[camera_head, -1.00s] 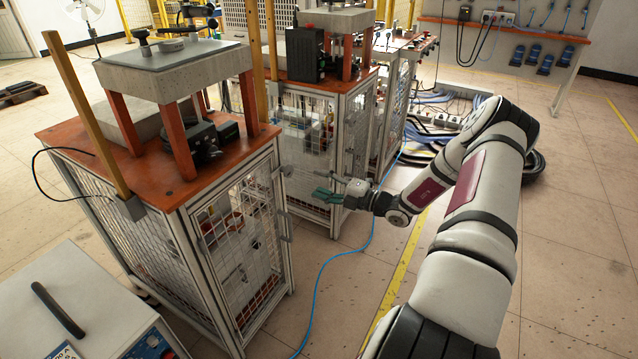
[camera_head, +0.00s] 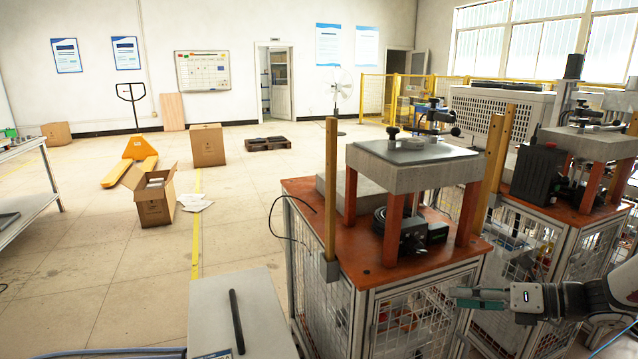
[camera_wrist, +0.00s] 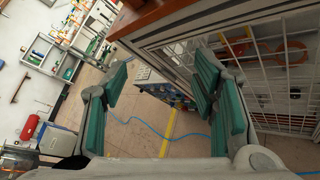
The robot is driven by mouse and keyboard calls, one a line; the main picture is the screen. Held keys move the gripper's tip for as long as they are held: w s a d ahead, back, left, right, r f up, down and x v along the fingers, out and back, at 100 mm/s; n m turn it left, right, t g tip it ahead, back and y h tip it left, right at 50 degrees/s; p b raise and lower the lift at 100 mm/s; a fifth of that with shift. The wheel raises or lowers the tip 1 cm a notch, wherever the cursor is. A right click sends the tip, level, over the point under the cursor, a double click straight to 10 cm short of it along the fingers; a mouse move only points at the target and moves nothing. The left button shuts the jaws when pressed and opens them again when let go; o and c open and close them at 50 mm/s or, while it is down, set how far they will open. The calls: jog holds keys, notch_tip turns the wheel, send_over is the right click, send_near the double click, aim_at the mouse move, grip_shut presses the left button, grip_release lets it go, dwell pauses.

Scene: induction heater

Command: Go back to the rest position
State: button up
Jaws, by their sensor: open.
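My gripper (camera_head: 482,297) is at the lower right of the head view, in front of the wire-mesh side of the nearest induction heater cabinet (camera_head: 385,250). In the wrist view my gripper (camera_wrist: 160,98) has its two green-padded fingers spread wide apart, with nothing between them. The right finger is close to the cabinet's mesh door (camera_wrist: 262,75); I cannot tell if they touch. The floor shows between the fingers. My arm enters the head view from the right edge.
A second cabinet (camera_head: 570,195) stands behind to the right. A grey box with a black handle (camera_head: 238,315) is at the bottom. An open carton (camera_head: 155,197), a yellow pallet jack (camera_head: 135,155) and a wooden pallet (camera_head: 268,143) are further off. The floor at left centre is mostly clear.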

jog(key=s+a+r+n+g+h, duration=0.2)
jog(key=s+a+r+n+g, duration=0.25)
jog(key=s+a+n, duration=0.3)
jog(key=s+a+r+n+g+h, duration=0.2)
jog(key=s+a+r+n+g, duration=0.2)
jog(key=s+a+r+n, duration=0.35)
jog(key=s+d+r+n+t+h, duration=0.1)
jog(key=s+d+n+t+h, duration=0.15)
jog(key=s+n+h, duration=1.15)
jog(key=s+r+n+t+y+p, duration=0.1)
jog(key=s+r+n+y+p, duration=0.1)
jog(key=r+p, duration=0.6)
jog(key=s+r+n+t+y+p, duration=0.1)
jog(key=s+r+n+y+p, duration=0.1)
jog(key=s+r+y+p, duration=0.2)
jog(key=w+p+v, duration=0.1)
jog(key=p+v, duration=0.2)
jog(key=v, duration=0.2)
jog(key=shift+d+r+p, duration=0.2)
jog(key=shift+r+p, duration=0.15)
jog(key=shift+r, duration=0.1)
jog(key=shift+s, duration=0.1)
